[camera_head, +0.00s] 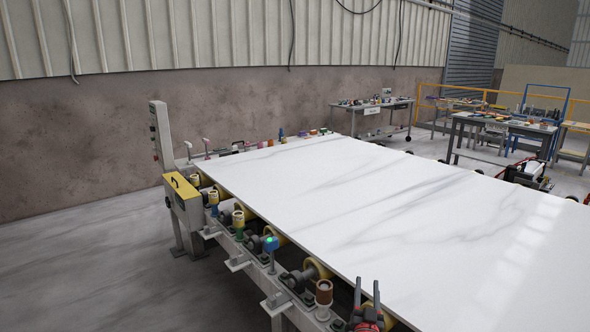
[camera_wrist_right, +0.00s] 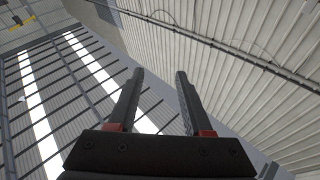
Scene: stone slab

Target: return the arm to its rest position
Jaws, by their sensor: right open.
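My right gripper (camera_head: 367,295) shows at the bottom edge of the head view, its two dark fingers pointing up beside the near edge of the white stone slab (camera_head: 330,200). In the right wrist view the same gripper (camera_wrist_right: 158,85) has its fingers apart with nothing between them. That view looks up at the ceiling and wall. Most of my right arm is hidden below the head view. My left gripper does not show.
The slab lies on a roller conveyor (camera_head: 240,235) with a yellow box (camera_head: 182,190) and a grey post (camera_head: 161,140) at its left end. A cart (camera_head: 385,110) and workbenches (camera_head: 505,125) stand at the back right. The floor at left (camera_head: 90,270) is clear.

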